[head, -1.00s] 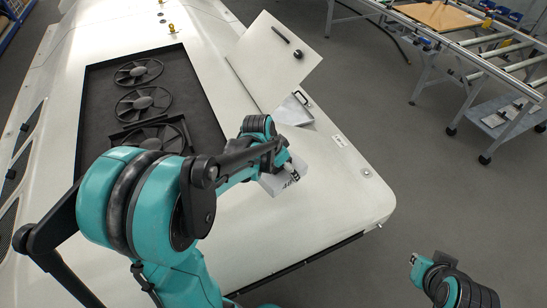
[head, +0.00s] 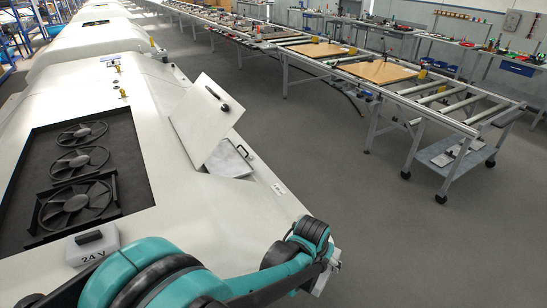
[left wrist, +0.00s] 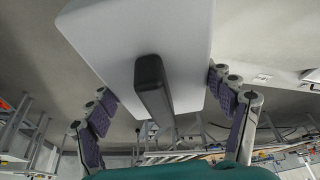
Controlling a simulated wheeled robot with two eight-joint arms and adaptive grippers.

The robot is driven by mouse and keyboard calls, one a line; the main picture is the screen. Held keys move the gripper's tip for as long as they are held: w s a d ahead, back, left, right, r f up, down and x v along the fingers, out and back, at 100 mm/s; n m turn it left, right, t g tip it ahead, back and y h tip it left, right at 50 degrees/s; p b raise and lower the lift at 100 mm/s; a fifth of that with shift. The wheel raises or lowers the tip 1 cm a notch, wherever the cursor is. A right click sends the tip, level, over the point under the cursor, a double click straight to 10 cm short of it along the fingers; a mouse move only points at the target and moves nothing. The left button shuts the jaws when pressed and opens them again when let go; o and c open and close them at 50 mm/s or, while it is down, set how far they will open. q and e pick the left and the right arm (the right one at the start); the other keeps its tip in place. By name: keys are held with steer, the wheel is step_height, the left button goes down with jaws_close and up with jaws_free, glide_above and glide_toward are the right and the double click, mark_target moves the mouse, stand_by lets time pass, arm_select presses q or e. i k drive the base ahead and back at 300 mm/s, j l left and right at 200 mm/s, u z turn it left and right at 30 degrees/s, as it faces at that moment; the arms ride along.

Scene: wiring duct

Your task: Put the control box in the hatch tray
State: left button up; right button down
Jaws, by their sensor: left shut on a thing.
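The control box (left wrist: 185,30) is a pale box with a dark bar handle (left wrist: 152,88), filling the top of the left wrist view. My left gripper (left wrist: 165,100) is shut on it, with purple-padded fingers on either side. In the head view my left gripper (head: 326,266) is at the right front corner of the white housing, and only a sliver of a pale thing shows beside it. The hatch tray (head: 232,162) is a recess in the housing top, behind and left of the gripper; its interior is partly hidden. My right gripper is out of view.
The hatch lid (head: 207,118) stands open and tilted beside the recess. A white box marked 24 V (head: 92,246) sits by the black panel with fans (head: 75,160). A roller conveyor (head: 440,105) stands at the back right, with clear floor between.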

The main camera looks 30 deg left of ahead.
mark_target(226, 156)
steer(key=i+l+z, duration=0.15)
steer(key=i+l, duration=0.2)
steer(key=i, duration=0.15)
steer(key=i+l+z, duration=0.2)
steer(key=i, duration=0.3)
steer(key=i+l+z, duration=0.15)
steer(key=i, duration=0.35)
steer(key=i+j+u, duration=0.2)
steer(key=i+u, duration=0.25)
steer(key=i+j+u, duration=0.1)
steer(key=i+u, duration=0.35)
steer(key=i+l+u, duration=0.1)
steer(key=i+u, duration=0.35)
steer(key=i+l+u, duration=0.25)
steer(key=u, duration=0.2)
steer(key=i+j+u, duration=0.15)
steer(key=i+u, duration=0.3)
steer(key=i, duration=0.25)
steer(key=i+l+u, duration=0.1)
steer(key=i+u, duration=0.3)
steer(key=i, duration=0.25)
steer(key=i+l+u, duration=0.3)
steer(key=i+u, duration=0.15)
steer(key=i, duration=0.25)
steer(key=i+u, duration=0.45)
steer(key=i+l+u, duration=0.1)
steer(key=i+u, duration=0.35)
steer(key=k, duration=0.1)
